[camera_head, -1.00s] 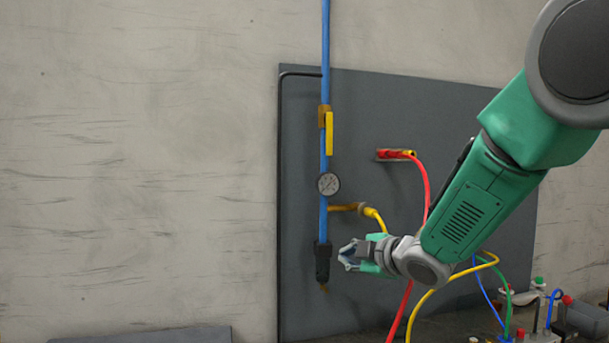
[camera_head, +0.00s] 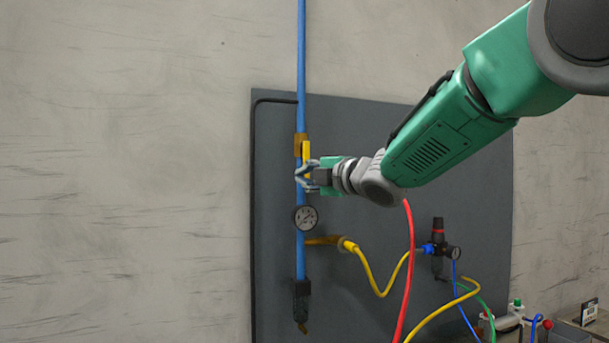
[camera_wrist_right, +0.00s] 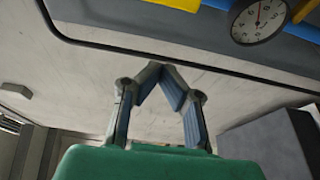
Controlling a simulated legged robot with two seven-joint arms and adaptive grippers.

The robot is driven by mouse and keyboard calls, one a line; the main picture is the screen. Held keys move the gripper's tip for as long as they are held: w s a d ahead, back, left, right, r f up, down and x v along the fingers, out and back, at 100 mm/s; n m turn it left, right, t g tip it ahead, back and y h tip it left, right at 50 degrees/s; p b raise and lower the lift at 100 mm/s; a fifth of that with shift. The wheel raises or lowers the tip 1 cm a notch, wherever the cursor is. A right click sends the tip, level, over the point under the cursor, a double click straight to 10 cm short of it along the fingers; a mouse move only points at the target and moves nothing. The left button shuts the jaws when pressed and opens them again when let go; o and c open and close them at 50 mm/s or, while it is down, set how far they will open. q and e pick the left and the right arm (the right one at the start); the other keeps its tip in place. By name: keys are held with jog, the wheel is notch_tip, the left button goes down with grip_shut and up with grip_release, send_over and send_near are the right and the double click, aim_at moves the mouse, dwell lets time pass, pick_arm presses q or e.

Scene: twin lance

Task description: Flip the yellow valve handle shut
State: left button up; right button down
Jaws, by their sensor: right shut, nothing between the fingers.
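The yellow valve handle (camera_head: 306,149) lies lengthwise along the upright blue pipe (camera_head: 301,60), at a brass valve body (camera_head: 297,146). Its lower part is partly hidden by my right gripper (camera_head: 301,175). In the right wrist view a yellow bar, which looks like the handle (camera_wrist_right: 178,3), shows at the top edge beside the blue pipe (camera_wrist_right: 218,4). There my right gripper (camera_wrist_right: 160,67) has its fingertips together with nothing between them, apart from the handle in the picture. I cannot tell whether the gripper touches the handle. My left gripper is not in view.
A round gauge (camera_head: 306,218) sits on the pipe just below my right gripper. A yellow hose (camera_head: 371,278) and a red hose (camera_head: 408,275) hang in front of the dark panel (camera_head: 380,120). A regulator (camera_head: 438,240) is at the right. The wall at left is clear.

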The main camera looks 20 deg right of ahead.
jog(key=w+d+p, duration=0.1)
jog(key=w+p, duration=0.2)
jog(key=w, duration=0.4)
jog(key=shift+d+p, duration=0.4)
